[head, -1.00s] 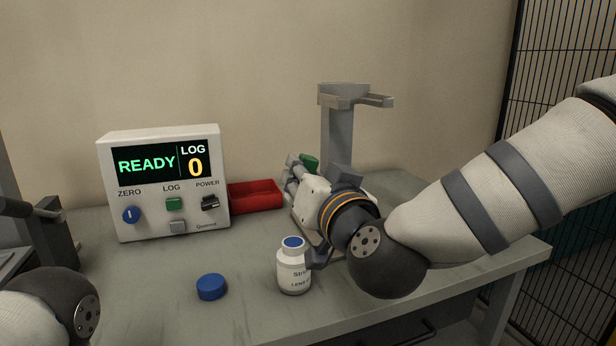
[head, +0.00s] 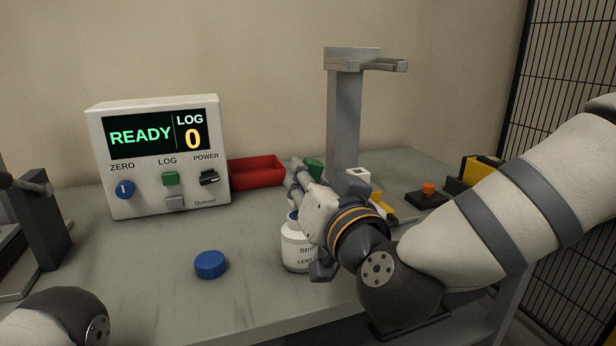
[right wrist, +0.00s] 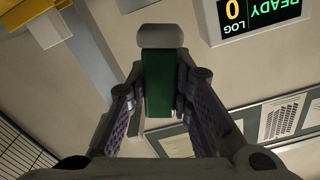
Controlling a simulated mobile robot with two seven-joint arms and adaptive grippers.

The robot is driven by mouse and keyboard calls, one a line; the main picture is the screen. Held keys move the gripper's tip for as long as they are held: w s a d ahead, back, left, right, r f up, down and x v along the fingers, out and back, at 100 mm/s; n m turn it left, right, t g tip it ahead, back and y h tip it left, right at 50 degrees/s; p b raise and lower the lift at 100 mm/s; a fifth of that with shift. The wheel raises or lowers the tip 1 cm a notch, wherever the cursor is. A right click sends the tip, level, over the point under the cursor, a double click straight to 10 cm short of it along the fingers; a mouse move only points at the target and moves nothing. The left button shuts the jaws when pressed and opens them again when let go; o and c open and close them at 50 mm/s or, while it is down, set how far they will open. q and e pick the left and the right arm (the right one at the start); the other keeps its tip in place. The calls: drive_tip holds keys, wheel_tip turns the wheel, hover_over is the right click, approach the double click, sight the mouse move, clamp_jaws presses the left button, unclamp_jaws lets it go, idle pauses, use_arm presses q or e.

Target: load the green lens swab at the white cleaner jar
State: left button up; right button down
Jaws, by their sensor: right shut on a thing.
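The white cleaner jar (head: 297,250) stands upright on the grey table, with blue at its mouth, partly hidden by my right gripper (head: 302,177). My right gripper, which also shows in the right wrist view (right wrist: 166,88), is shut on the green lens swab (right wrist: 158,84). The swab's pale grey head sticks out past the fingertips. In the head view, a bit of green (head: 314,168) shows beside the fingers. The gripper is above and behind the jar's mouth in the picture; whether they touch is unclear. My left gripper is out of view.
A blue cap (head: 210,264) lies left of the jar. A readout box (head: 160,158), showing READY and LOG 0, and a red tray (head: 257,172) stand behind. A grey stand (head: 344,125) rises behind my right gripper. A black box with an orange button (head: 427,194) is right.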

sight(309, 160)
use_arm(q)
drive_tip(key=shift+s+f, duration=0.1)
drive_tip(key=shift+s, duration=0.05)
use_arm(e)
drive_tip(key=shift+f, duration=0.65)
idle(1.0)
wheel_tip(309, 160, up, 6)
drive_tip(key=p, duration=0.2)
drive_tip(key=shift+s+f+p, duration=0.1)
drive_tip(key=shift+f+p, duration=0.1)
drive_tip(key=shift+p, duration=0.1)
drive_tip(key=shift+r+p, duration=0.5)
drive_tip(key=shift+r, duration=0.45)
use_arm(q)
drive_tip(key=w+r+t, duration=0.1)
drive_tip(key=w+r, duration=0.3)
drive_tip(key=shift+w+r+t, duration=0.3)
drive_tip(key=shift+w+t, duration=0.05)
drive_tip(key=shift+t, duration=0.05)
use_arm(e)
drive_tip(key=shift+f, duration=0.2)
